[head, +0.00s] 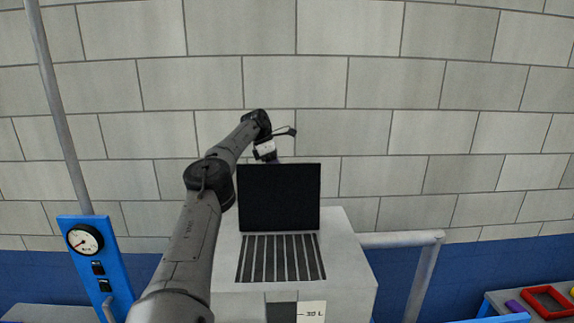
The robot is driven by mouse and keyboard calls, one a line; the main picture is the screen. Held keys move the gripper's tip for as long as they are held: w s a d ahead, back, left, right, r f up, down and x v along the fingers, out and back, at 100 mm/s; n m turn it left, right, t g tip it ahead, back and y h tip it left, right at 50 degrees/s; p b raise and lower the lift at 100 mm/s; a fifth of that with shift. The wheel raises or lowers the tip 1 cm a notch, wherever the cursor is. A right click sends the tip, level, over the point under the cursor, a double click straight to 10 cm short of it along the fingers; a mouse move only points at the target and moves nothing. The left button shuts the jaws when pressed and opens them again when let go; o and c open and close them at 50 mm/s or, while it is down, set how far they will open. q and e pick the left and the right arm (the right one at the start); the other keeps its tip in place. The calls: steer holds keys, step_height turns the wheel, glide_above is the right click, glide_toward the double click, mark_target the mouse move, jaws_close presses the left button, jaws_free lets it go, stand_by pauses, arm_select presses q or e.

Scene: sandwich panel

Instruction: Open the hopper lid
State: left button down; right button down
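The hopper (346,270) is a pale box in the lower middle of the head view. Its black lid (279,197) stands about upright at the back edge of the opening. A grate (280,258) of several bars shows in the opening in front of the lid. My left arm reaches up past the hopper's left side. My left gripper (272,159) is above and behind the lid's top edge, toward its left part. Its fingertips are mostly hidden by the lid, so I cannot tell whether they touch it. My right gripper is not in view.
A blue panel with a round gauge (85,239) stands at the left. A grey rail (424,270) runs beside the hopper on the right. A red frame (548,301) and a purple piece lie on a table at lower right. A block wall is behind.

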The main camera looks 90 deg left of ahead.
arm_select(q)
steer(key=shift+a+f, duration=0.2)
steer(key=shift+f, duration=0.4)
steer(key=c, duration=1.1)
jaws_free()
steer(key=shift+r, duration=0.2)
steer(key=shift+c, duration=0.2)
steer(key=shift+w+d+r, duration=0.1)
steer(key=shift+d, duration=0.05)
